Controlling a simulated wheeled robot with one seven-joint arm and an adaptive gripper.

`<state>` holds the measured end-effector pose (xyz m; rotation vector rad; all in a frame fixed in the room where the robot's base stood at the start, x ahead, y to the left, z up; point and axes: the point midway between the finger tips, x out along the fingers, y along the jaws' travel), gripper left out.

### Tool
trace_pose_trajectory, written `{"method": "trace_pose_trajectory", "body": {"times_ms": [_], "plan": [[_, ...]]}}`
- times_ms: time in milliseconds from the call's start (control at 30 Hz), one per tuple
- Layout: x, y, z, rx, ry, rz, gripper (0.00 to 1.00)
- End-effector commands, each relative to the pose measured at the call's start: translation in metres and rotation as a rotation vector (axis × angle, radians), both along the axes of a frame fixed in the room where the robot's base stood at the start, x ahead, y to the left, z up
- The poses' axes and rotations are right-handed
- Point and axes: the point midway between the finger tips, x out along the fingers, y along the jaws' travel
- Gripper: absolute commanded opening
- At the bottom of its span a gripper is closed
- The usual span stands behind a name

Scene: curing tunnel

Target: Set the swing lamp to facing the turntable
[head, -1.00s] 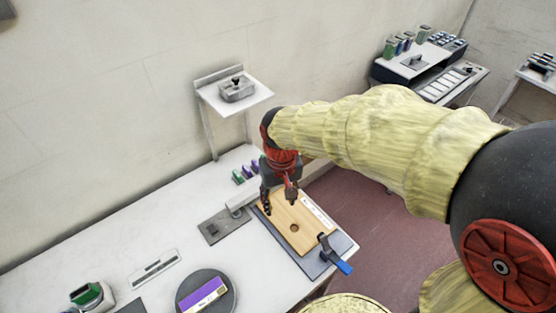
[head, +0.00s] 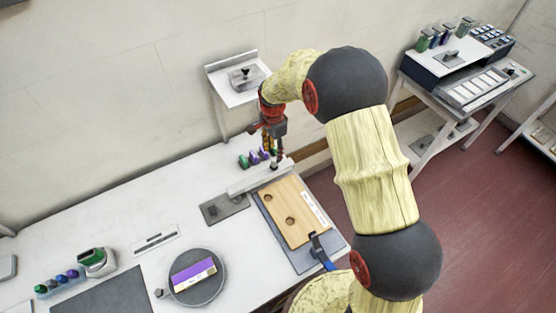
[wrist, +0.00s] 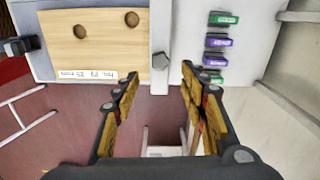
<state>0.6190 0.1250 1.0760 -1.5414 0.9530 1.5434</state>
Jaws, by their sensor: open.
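A long white bar (head: 255,179), which looks like the swing lamp's arm, reaches from above a grey base plate (head: 224,208) toward the back right, pointing away from the turntable. A small grey knob (wrist: 160,60) sits near its end in the wrist view. The turntable (head: 210,289) is a grey disc at the front left, carrying a purple and white block (head: 194,274). My gripper (head: 272,152) hangs by the bar's far end. In the wrist view my gripper (wrist: 160,95) is open and empty, with the knob beyond the gap between its fingers.
A wooden board (head: 288,212) with two holes lies right of the bar, held by a blue-handled clamp (head: 320,252). Several coloured small blocks (head: 255,158) stand behind the bar. The table's middle is mostly clear.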

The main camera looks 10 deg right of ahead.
Motion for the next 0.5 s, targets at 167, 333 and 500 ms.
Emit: {"method": "trace_pose_trajectory", "body": {"times_ms": [167,333,500], "plan": [[0.0,0.0,-0.005,0.0,0.0,-0.07,0.43],[-0.001,0.0,-0.026,0.0,0.002,-0.07,0.43],[-0.001,0.0,-0.052,-0.001,0.002,-0.069,0.43]]}}
